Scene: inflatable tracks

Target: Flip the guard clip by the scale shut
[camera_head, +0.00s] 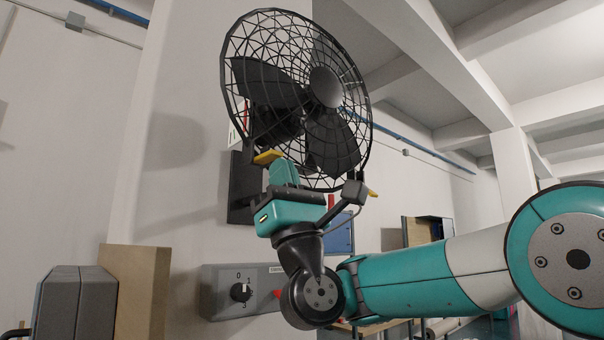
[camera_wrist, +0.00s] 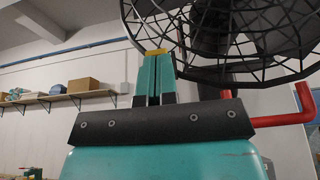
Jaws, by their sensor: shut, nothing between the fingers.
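A black wire fan guard (camera_head: 296,30) encloses a dark-bladed fan on the wall mount. A clip with a yellow tab (camera_head: 267,157) sits at its lower left rim. A second clip, a grey block (camera_head: 354,190) with a yellow tip, sits at the lower right rim. My gripper (camera_head: 277,168) is shut and empty, pointing up just below the left yellow tab. In the wrist view the yellow tab (camera_wrist: 156,52) appears right at my fingertips (camera_wrist: 153,62); I cannot tell if they touch. A pale, red-marked strip (camera_head: 240,115) behind the guard's left side may be the scale.
A grey control box (camera_head: 220,293) with a black knob is below the fan. A red bent bar (camera_wrist: 300,105) is right of my fingers in the wrist view. A shelf with boxes (camera_wrist: 83,84) is on the far wall. Open air lies left of the guard.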

